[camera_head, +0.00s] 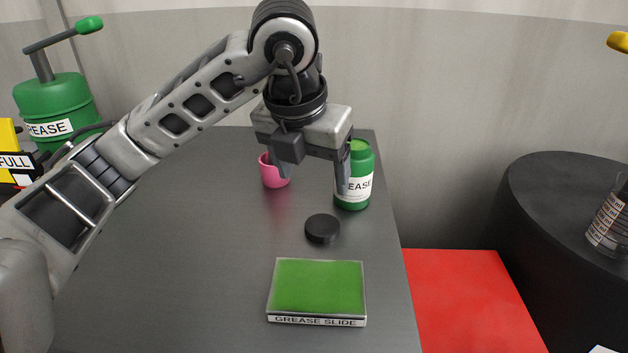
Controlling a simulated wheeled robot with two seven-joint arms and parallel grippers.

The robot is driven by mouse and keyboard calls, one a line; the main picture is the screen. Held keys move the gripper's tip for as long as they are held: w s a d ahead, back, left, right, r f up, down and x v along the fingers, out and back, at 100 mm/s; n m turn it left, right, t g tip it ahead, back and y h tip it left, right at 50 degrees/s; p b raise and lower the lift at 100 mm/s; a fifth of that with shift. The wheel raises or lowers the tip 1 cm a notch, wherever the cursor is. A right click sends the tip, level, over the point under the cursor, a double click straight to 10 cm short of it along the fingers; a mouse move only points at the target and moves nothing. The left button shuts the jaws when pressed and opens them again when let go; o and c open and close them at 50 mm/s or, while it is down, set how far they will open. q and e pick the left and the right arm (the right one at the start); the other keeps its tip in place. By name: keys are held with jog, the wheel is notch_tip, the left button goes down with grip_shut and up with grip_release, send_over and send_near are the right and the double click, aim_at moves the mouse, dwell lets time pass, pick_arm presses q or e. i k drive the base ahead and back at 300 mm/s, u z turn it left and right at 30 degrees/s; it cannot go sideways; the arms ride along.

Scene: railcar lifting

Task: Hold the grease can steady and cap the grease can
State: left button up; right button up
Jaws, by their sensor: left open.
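The grease can (356,190) is a green cylinder with a white label, upright near the far right part of the grey table. Its top is partly hidden by my left gripper. A round black cap (322,229) lies flat on the table in front of the can, apart from it. My left gripper (308,182) is open and points down. One finger is in front of the can's left side, and the other is by the pink cup. I cannot tell whether the finger touches the can. My right gripper is not in view.
A pink cup (273,173) stands left of the can. A green slide tray (318,287) labelled "GREASE SLIDE" lies at the front of the table (200,290). A big green grease drum (55,105) is at far left. A black round stand (560,220) is at right, beyond a red floor area (465,300).

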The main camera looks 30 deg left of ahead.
aim_at(357, 196)
jog(key=k, duration=1)
